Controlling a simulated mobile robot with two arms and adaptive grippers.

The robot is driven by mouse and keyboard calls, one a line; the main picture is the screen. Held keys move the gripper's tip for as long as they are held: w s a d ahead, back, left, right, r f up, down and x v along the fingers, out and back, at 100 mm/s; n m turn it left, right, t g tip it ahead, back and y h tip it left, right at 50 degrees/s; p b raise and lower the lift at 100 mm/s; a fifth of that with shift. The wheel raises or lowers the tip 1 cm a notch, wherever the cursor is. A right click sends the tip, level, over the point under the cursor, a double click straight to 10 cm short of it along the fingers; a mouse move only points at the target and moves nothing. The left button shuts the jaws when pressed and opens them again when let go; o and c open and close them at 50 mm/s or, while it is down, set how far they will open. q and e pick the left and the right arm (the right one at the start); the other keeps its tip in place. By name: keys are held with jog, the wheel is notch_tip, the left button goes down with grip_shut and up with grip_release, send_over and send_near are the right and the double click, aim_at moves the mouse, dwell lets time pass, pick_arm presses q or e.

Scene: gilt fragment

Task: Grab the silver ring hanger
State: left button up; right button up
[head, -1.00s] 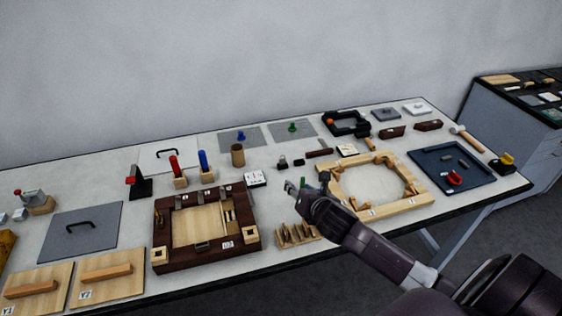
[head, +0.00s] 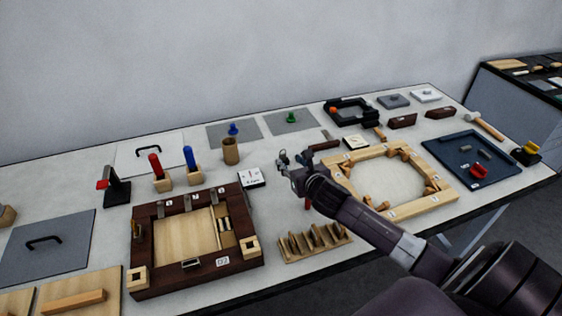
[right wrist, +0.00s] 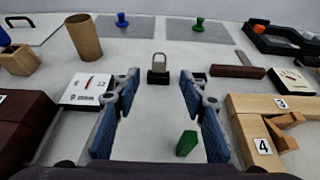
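The silver ring hanger, a small grey-silver loop on a black block, most likely is the padlock-shaped piece (right wrist: 159,62) standing upright straight ahead in the right wrist view. In the head view my right gripper largely hides that spot. My right gripper (right wrist: 160,112) is open and empty, its two blue-padded fingers spread to either side below the hanger in the picture. The hanger shows beyond the fingertips, apart from them. The right gripper also shows in the head view (head: 290,162), over the middle of the table. My left gripper is not in view.
A green block (right wrist: 187,143) stands between the fingers in the wrist picture, near the right one. A white labelled box (right wrist: 86,90) is left, a dark red-brown bar (right wrist: 237,71) right. A wooden frame (head: 408,208) lies right of the gripper, a slotted wooden rack (head: 315,245) in front.

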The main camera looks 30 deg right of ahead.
aim_at(284, 155)
jog(key=shift+w+d+f+p, duration=0.15)
jog(key=shift+w+p, duration=0.15)
jog(key=shift+w, duration=0.7)
jog(key=shift+p+x, duration=0.35)
jog(key=shift+x, duration=1.95)
jog(key=c, duration=1.1)
jog(key=shift+o, duration=0.2)
